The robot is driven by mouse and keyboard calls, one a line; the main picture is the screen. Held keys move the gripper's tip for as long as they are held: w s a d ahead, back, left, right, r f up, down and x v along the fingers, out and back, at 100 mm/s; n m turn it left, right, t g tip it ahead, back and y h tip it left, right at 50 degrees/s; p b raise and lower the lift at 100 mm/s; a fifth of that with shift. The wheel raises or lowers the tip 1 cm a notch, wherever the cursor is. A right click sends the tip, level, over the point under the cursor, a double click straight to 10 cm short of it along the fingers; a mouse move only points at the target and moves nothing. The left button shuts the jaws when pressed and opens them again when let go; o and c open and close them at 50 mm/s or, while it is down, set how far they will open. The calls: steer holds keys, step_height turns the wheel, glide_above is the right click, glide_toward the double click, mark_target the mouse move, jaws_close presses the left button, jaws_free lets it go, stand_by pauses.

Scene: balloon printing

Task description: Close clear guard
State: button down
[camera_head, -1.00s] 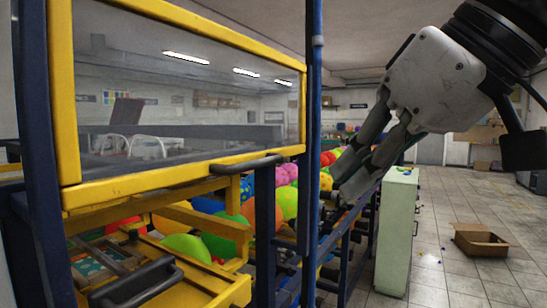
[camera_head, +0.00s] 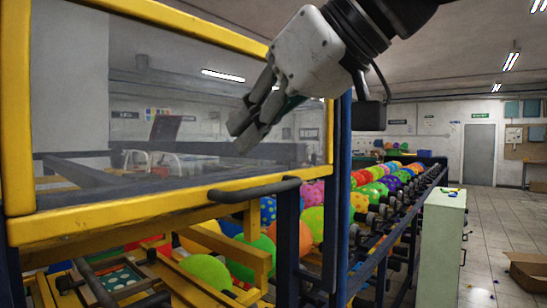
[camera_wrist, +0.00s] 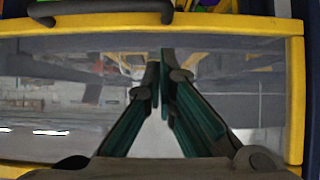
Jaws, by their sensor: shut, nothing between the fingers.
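The clear guard (camera_head: 130,110) is a transparent pane in a yellow frame, raised above the yellow machine bed in the head view. A dark handle (camera_head: 253,190) runs along its lower yellow bar. My gripper (camera_head: 240,130) is shut and empty, in front of the pane's right part and above the handle. In the wrist view my gripper (camera_wrist: 158,65) points at the pane, its fingertips together. The guard's frame (camera_wrist: 230,45) and handle (camera_wrist: 100,17) show at the top of that view. I cannot tell whether the fingertips touch the pane.
Blue posts (camera_head: 342,190) stand at the guard's right. Colourful balloons (camera_head: 375,180) line the conveyor behind. A pale green cabinet (camera_head: 440,245) stands to the right, with a cardboard box (camera_head: 530,270) on the floor. The tiled floor at right has free room.

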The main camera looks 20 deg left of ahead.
mark_target(243, 165)
steer(key=shift+w+a+f, duration=0.1)
steer(key=shift+a+f, duration=0.1)
steer(key=shift+f, duration=0.55)
steer(key=shift+w+a+f, duration=0.1)
steer(key=shift+a+f, duration=0.15)
steer(key=shift+f, duration=0.45)
steer(key=shift+w+a+f, duration=0.1)
steer(key=shift+a+f, duration=0.1)
steer(key=shift+f, duration=0.55)
step_height(243, 165, down, 31)
steer(key=b, duration=2.6)
steer(key=shift+b, duration=0.4)
steer(key=shift+r, duration=0.25)
